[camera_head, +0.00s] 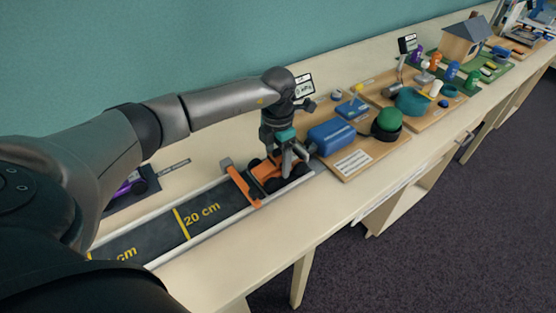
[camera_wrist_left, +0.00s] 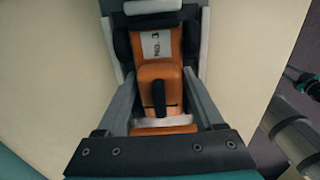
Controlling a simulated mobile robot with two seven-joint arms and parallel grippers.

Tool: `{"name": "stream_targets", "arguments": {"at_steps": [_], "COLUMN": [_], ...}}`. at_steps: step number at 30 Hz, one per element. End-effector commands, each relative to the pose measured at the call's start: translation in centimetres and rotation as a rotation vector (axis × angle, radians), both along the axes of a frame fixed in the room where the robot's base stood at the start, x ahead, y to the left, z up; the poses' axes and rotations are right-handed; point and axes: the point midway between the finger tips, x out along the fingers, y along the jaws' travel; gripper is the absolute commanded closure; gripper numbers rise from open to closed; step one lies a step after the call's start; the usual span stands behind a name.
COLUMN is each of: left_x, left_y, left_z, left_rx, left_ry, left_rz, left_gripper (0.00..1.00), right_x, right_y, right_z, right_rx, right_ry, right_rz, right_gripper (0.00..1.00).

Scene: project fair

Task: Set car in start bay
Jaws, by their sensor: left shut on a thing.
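The orange car (camera_head: 291,184), with black wheels, is at the far right end of the dark track (camera_head: 150,229). My left gripper (camera_head: 286,164) comes down from above and is shut on it. In the left wrist view the car (camera_wrist_left: 159,85) sits between the two grey fingers (camera_wrist_left: 160,110), with a white "NO. 3" label on top. An orange bar (camera_head: 241,187) crosses the track just left of the car. The fingers partly hide the car, and I cannot tell whether its wheels touch the track.
The track has pale side rails and a yellow "20 cm" mark (camera_head: 181,223). A purple item (camera_head: 131,187) lies behind it. A wooden board (camera_head: 368,151) with a blue block (camera_head: 331,137) and green dome (camera_head: 389,120) stands close to the right. More displays stand farther right.

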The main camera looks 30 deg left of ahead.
Motion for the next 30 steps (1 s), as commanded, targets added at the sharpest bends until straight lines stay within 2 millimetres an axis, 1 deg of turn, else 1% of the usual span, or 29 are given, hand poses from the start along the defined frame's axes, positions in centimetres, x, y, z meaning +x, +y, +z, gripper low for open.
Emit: {"name": "stream_targets", "arguments": {"at_steps": [7, 17, 18, 22, 23, 30], "left_x": [0.1, 0.0, -0.1, -0.2, -0.3, -0.1], "left_y": [0.0, 0.0, 0.0, 0.0, 0.0, 0.0], "left_z": [0.0, -1.2, -1.4, -1.6, -1.7, -1.4], "left_rx": [-0.001, 0.0, 0.001, 0.002, 0.003, 0.0], "left_ry": [-0.003, 0.001, 0.002, 0.008, 0.009, 0.003], "left_rz": [0.0, 0.0, 0.0, -0.001, -0.001, -0.001], "left_gripper": [0.91, 0.91, 1.0, 1.0, 0.28, 0.01], "right_x": [0.0, -0.1, -0.1, -0.1, -0.1, -0.1], "right_y": [-0.2, -0.3, -0.3, -0.3, -0.3, -0.3], "right_z": [0.0, -0.9, -0.9, -0.9, -0.9, -0.9], "right_rx": [-0.002, -0.004, -0.004, -0.004, -0.004, -0.005], "right_ry": [0.002, 0.001, 0.001, 0.001, 0.002, 0.002], "right_rz": [0.001, 0.002, 0.002, 0.002, 0.002, 0.002], "right_gripper": [0.5, 0.5, 0.5, 0.5, 0.5, 0.5]}}
